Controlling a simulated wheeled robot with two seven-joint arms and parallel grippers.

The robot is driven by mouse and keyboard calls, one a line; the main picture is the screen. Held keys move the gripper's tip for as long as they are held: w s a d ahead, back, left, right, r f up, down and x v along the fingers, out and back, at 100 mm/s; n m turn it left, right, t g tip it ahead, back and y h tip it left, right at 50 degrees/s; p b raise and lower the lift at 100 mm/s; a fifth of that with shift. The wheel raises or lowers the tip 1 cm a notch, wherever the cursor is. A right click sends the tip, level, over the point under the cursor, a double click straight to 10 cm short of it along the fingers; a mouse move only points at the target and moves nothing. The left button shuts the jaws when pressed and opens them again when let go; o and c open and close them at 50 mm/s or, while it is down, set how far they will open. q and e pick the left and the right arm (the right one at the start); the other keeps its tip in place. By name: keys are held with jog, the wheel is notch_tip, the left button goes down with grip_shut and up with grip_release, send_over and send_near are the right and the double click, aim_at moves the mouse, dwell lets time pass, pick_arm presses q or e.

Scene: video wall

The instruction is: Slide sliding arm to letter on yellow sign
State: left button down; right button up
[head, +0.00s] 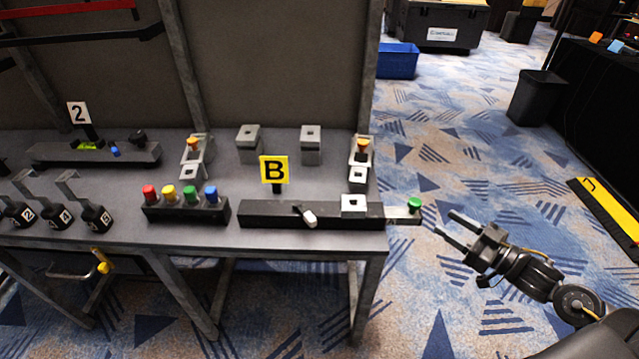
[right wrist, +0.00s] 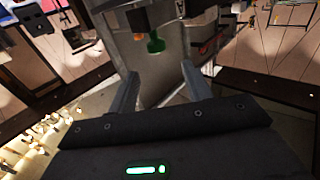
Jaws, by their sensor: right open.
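The yellow sign with the letter B (head: 274,170) stands behind a long dark slider box (head: 270,216) at the table's front right. The sliding arm is a grey bar (head: 398,213) that sticks out past the box's right end and carries a green knob (head: 414,203). My right gripper (head: 449,225) is open and empty, to the right of the knob and apart from it. In the right wrist view the green knob (right wrist: 155,45) shows beyond and between the open fingers (right wrist: 158,85). My left gripper is in neither view.
A white-topped block (head: 353,204) and a white-tipped lever (head: 309,217) are at the slider box. Red, yellow, green and blue buttons (head: 181,207) stand to its left. The table's right edge lies under the bar. Open carpet lies to the right.

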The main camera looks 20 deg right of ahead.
aim_at(415, 201)
jog(key=x, duration=1)
jog(key=shift+w+f, duration=0.1)
jog(key=shift+w, duration=0.25)
grip_shut()
